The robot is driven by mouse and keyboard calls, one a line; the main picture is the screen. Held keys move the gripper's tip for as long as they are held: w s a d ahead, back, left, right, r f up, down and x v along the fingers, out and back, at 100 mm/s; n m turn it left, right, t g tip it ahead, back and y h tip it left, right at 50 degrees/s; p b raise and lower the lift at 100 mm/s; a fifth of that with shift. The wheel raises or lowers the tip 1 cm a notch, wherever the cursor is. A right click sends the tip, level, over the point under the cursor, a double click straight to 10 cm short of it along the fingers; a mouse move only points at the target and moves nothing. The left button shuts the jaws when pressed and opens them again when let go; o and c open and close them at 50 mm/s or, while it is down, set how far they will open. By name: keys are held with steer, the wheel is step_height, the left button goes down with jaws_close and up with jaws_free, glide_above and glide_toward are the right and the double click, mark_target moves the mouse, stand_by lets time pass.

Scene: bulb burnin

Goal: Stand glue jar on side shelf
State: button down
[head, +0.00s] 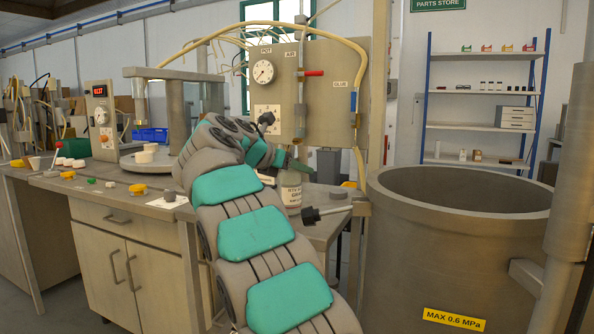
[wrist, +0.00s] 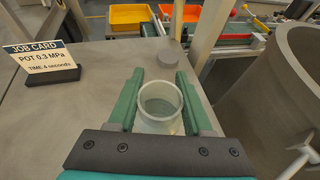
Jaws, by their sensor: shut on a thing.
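The glue jar (wrist: 160,103) is a pale, open-topped jar standing upright between the two green fingers of my gripper (wrist: 158,92) in the wrist view. The gripper is shut on it. The grey side shelf (wrist: 95,100) spreads beneath and left of the jar. In the head view part of the shelf (head: 322,230) shows beside my arm. I cannot tell whether the jar's base touches it.
A job card (wrist: 38,60) stands at the shelf's left, and a small grey disc (wrist: 168,58) lies beyond the jar. The large metal pot (head: 455,250) stands close to the right. The dial panel (head: 265,90) is behind. Bare shelf lies between card and jar.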

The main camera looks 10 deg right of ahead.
steer(key=shift+c, duration=1.6)
jaws_free()
steer(key=shift+a+r, duration=0.1)
steer(key=p+v, duration=0.1)
steer(key=v, duration=1.1)
